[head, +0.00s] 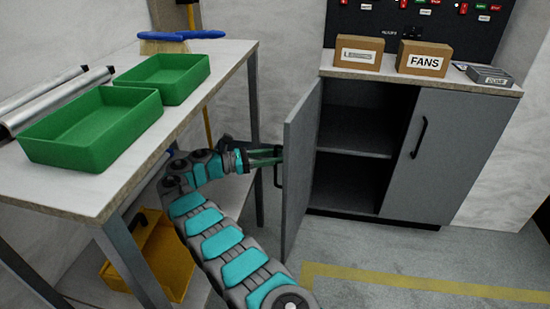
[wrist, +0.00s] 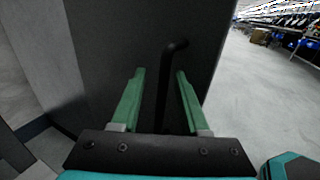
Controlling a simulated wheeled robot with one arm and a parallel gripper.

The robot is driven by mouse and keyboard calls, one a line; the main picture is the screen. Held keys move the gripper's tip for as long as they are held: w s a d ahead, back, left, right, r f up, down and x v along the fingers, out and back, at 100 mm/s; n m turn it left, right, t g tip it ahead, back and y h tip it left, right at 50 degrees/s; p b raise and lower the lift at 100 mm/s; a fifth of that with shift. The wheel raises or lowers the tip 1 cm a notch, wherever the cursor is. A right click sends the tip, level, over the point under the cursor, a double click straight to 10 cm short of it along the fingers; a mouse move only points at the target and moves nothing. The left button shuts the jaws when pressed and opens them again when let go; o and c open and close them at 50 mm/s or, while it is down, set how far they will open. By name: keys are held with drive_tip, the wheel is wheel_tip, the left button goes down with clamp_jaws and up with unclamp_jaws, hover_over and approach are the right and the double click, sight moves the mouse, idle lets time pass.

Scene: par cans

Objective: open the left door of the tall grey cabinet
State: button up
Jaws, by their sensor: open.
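The grey cabinet (head: 438,155) stands at the back right. Its left door (head: 300,160) is swung wide open toward me, and the inside with one shelf (head: 350,140) shows. The right door is shut, with a black handle (head: 419,137). My gripper (head: 280,156) is at the outer face of the left door, beside its black handle (head: 278,172). In the wrist view my gripper (wrist: 157,95) is open, its green fingers on either side of the handle (wrist: 166,85), apart from it. The door's dark face (wrist: 110,40) fills much of that view.
A workbench (head: 200,110) with two green trays (head: 95,130) (head: 165,78) stands left, close to my arm. A yellow bin (head: 155,258) sits beneath it. Boxes (head: 425,60) lie on the cabinet top. Grey floor (head: 400,262) before the cabinet is clear.

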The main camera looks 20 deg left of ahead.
sight(277, 147)
drive_tip(key=shift+s+d+r+b, duration=0.1)
drive_tip(key=shift+s+r+b, duration=0.1)
drive_tip(key=shift+r, duration=0.5)
drive_tip(key=shift+s+d+r+b, duration=0.1)
drive_tip(key=shift+s+r+b, duration=0.1)
drive_tip(key=shift+r, duration=0.5)
drive_tip(key=shift+s+r+b, duration=0.15)
drive_tip(key=shift+r+b, duration=0.05)
drive_tip(key=shift+r, duration=0.5)
drive_tip(key=shift+s+d+r, duration=0.1)
drive_tip(key=shift+s+d, duration=0.2)
drive_tip(key=shift+s, duration=0.1)
drive_tip(key=shift+s+d+r+b, duration=0.15)
drive_tip(key=shift+s+b, duration=0.15)
drive_tip(key=shift+s, duration=0.4)
drive_tip(key=s+d+b, duration=0.2)
drive_tip(key=s+d, duration=0.4)
drive_tip(key=s, duration=0.4)
drive_tip(key=shift+s+d+r, duration=0.15)
drive_tip(key=shift+s+d, duration=0.1)
drive_tip(key=shift+s, duration=0.15)
